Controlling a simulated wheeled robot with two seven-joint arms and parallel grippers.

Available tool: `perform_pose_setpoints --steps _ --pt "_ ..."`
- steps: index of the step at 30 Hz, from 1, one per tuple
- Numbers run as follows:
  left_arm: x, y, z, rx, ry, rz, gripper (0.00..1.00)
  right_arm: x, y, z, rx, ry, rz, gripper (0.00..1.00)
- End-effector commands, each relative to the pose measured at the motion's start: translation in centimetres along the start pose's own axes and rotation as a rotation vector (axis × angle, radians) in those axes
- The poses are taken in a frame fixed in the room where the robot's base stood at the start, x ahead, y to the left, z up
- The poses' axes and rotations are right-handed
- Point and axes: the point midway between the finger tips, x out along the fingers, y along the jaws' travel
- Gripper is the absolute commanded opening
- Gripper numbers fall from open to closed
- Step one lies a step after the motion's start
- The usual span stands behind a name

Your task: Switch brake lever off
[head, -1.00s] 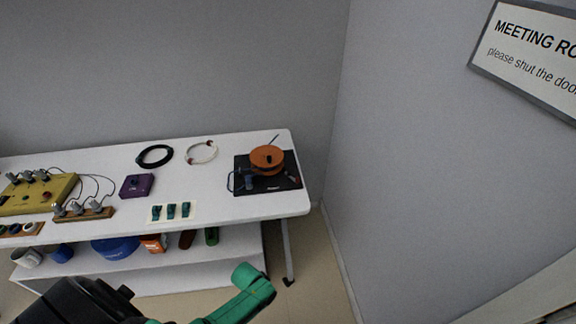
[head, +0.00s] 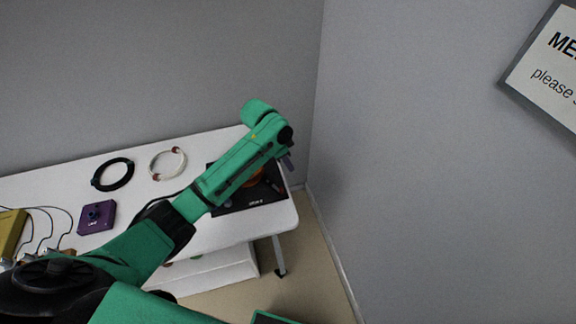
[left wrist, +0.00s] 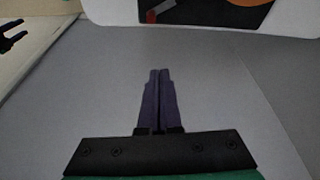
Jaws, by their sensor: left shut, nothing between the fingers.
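The black-based device (head: 245,198) with an orange disc (head: 254,177) sits at the right end of the white table. My left arm covers much of it in the head view. My left gripper (head: 289,164) is at the device's right side, shut and empty. In the left wrist view its shut fingers (left wrist: 158,74) point toward the table edge, apart from the device. The black base (left wrist: 210,12) and orange disc (left wrist: 245,3) show at the top there. A small grey bar with a red end (left wrist: 152,16) lies on the base; it may be the brake lever.
A purple box (head: 96,217), a black cable ring (head: 113,174) and a white cable ring (head: 167,163) lie on the white table (head: 140,152), left of my arm. The grey wall (head: 400,180) stands to the right, with a gap beside the table.

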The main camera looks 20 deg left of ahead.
Motion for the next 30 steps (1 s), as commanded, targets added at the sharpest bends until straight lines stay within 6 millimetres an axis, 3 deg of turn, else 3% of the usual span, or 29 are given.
perform_pose_setpoints --steps 2,11,14,21,26,27,30 --pt "-0.1 0.0 0.0 0.004 -0.003 0.002 0.00 0.0 0.0 0.1 0.001 -0.003 0.000 0.50" --pt "0.4 0.0 0.0 0.002 -0.001 0.002 0.00 -0.2 -0.7 4.2 0.002 -0.067 -0.010 0.50" --pt "1.6 0.1 -0.1 0.001 -0.001 0.004 0.00 -0.3 -0.7 3.9 0.002 -0.063 -0.009 0.50" --pt "6.8 0.1 0.0 -0.001 -0.002 0.004 0.00 -0.2 -0.8 1.4 0.003 -0.021 -0.010 0.50" --pt "10.4 0.1 0.0 0.000 -0.002 0.003 0.00 0.2 -0.9 1.7 0.004 -0.025 -0.013 0.50" --pt "9.2 0.0 0.8 -0.001 -0.004 0.001 0.00 -1.3 -1.0 1.8 0.004 -0.029 -0.014 0.50" --pt "8.6 0.0 2.5 0.000 -0.003 0.000 0.00 -2.5 -0.9 1.9 0.003 -0.034 -0.013 0.50"
